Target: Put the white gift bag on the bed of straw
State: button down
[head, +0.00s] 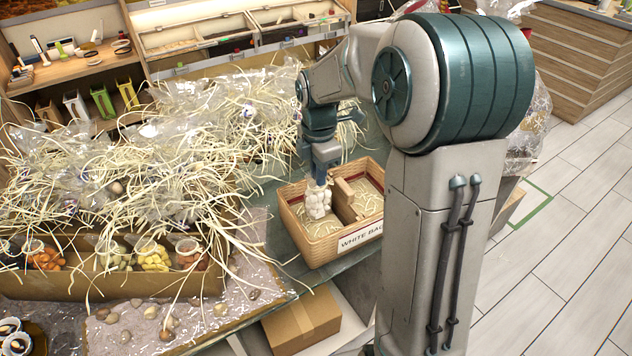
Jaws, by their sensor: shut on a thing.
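My gripper (319,180) points down and is shut on the top of the bag. I cannot tell whether the bag touches the basket floor. A brown divider (345,202) stands just right of it. Pale straw (370,204) shows in the basket's right compartment, and some shows around the bag. A much larger heap of loose straw (130,180) spreads over clear-wrapped goods to the left.
The basket bears a label (360,237) with the words "WHITE BAG", partly hidden by my arm. A long box with small jars (150,285) and scattered pebbles (165,323) lie at lower left. A cardboard box (302,322) sits below. Shelves (90,70) stand behind.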

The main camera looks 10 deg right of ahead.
aim_at(318, 192)
jog(key=shift+w+a+f, duration=0.2)
jog(key=shift+w+f, duration=0.1)
jog(key=shift+f, duration=0.1)
jog(key=shift+f+p, duration=0.3)
jog(key=shift+f, duration=1.6)
jog(key=shift+f, duration=0.15)
jog(key=c, duration=1.5)
grip_release()
jog(key=shift+o, duration=0.2)
